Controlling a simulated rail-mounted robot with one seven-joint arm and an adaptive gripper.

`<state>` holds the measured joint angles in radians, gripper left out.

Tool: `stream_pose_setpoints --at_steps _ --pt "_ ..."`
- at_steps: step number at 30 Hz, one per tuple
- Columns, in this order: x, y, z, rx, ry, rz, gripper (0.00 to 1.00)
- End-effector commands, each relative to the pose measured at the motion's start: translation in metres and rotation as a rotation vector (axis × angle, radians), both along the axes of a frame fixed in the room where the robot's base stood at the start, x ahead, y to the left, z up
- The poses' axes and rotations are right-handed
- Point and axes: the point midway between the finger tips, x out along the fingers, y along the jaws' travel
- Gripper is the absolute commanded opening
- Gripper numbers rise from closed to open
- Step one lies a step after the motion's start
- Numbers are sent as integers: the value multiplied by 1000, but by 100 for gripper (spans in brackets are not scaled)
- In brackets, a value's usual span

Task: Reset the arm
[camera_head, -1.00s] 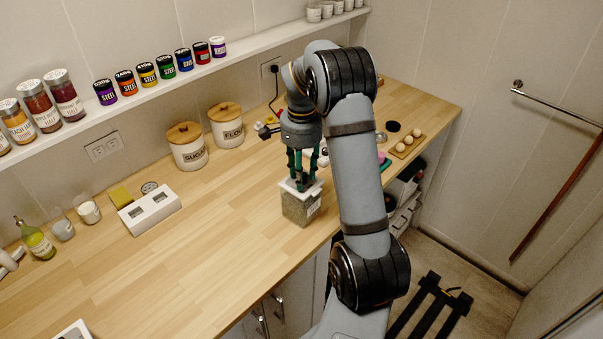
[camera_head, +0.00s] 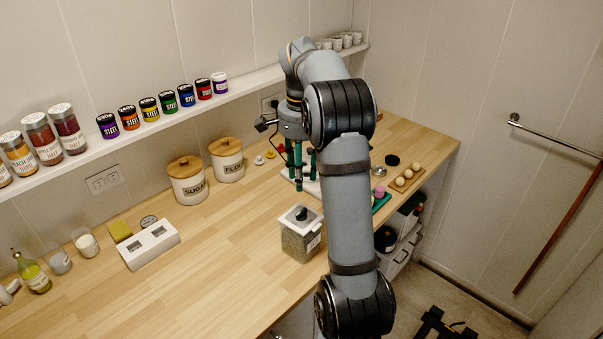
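My gripper (camera_head: 303,183) hangs above the wooden counter (camera_head: 235,235), pointing down, with its green fingers spread apart and nothing seen between them. It is behind and above a clear square jar (camera_head: 300,243) with a white lid and black knob, and apart from it. The jar stands upright on the counter near the front edge. My arm covers part of the counter to the right of the jar.
Sugar (camera_head: 187,181) and flour (camera_head: 227,160) canisters stand by the back wall. A white box (camera_head: 151,245) sits at the left. A wooden egg tray (camera_head: 406,179) is at the right. A shelf (camera_head: 160,119) with several jars runs along the wall. The counter's middle is clear.

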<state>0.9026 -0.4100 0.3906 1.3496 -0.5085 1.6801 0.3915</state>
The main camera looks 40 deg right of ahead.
Motion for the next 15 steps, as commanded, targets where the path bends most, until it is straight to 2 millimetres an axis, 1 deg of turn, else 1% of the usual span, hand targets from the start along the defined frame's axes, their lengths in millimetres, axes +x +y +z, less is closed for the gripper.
stream_pose_setpoints --at_steps 11,15 --pt "0 0 0 0 0 0 35" --pt "0 0 -5 0 2 1 35"
